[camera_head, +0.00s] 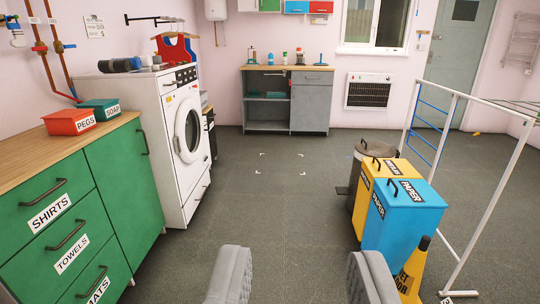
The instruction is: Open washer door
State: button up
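The washer (170,178) is a white front-loader at the left, standing past the green drawer cabinet. Its round door (187,131) is on the front face, which is turned to the right, and looks closed. A dark control panel sits above the door. My gripper (300,285) shows at the bottom middle as two grey fingers spread wide apart. It is open, with only floor between the fingers. It is well short of the washer and to the right of it, touching nothing.
A green cabinet (120,185) with labelled drawers stands at the near left. Blue (400,225) and yellow bins, a wet-floor sign (412,275) and a white rack (497,195) stand at the right. The grey floor (265,210) between is clear, with white corner marks. A counter (310,105) is at the back.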

aim_at(187, 105)
jog(key=i, duration=1.1)
jog(key=i+u, duration=0.15)
jog(key=i, duration=0.95)
jog(key=i+l, duration=0.1)
jog(key=i, duration=1)
jog(key=i+u, duration=0.25)
jog(key=i, duration=0.25)
jog(key=i+l+u, duration=0.25)
jog(key=i, duration=0.25)
jog(key=j, duration=0.1)
